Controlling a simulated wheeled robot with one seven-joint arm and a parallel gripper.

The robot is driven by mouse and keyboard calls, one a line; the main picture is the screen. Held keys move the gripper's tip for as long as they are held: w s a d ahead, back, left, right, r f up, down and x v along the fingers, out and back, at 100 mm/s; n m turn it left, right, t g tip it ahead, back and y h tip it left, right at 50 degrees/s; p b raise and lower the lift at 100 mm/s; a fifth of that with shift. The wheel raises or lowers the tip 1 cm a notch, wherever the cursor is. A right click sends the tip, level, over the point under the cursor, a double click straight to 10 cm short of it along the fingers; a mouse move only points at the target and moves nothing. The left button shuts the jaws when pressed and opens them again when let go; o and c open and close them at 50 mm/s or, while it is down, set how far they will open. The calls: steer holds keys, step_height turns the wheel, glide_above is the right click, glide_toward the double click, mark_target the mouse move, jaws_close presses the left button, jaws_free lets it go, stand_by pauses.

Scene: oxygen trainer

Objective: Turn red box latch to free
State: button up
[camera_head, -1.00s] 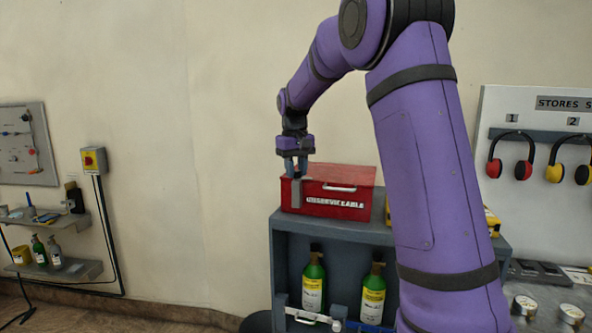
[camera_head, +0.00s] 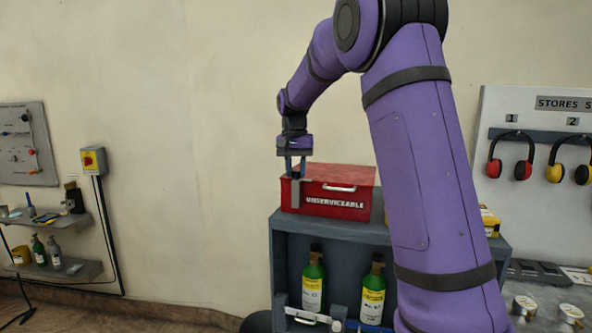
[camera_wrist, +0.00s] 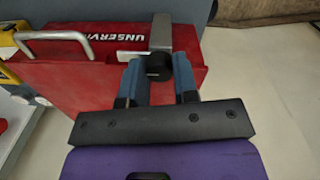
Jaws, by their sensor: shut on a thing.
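The red box (camera_head: 325,191), lettered "UNSERVICEABLE", sits shut on top of a grey-blue cabinet. A grey metal latch (camera_head: 295,194) hangs down its front near the left end; it also shows in the wrist view (camera_wrist: 160,32). The latch's black knob (camera_wrist: 157,69) lies between the blue fingers of my gripper (camera_wrist: 160,80). My gripper (camera_head: 295,172) points down at the box's top left edge and is shut on the knob. The fingers partly hide the knob in the head view.
The box's metal handle (camera_head: 339,187) is right of the latch. Green bottles (camera_head: 313,283) stand in the cabinet (camera_head: 283,250) below. A yellow item (camera_head: 490,221) sits at the cabinet's right end.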

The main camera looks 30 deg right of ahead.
mark_target(295, 171)
stand_by(0.3)
steer(key=o, duration=0.9)
step_height(295, 171, up, 11)
steer(key=shift+w+a+f, duration=0.1)
steer(key=shift+a, duration=0.05)
stand_by(0.3)
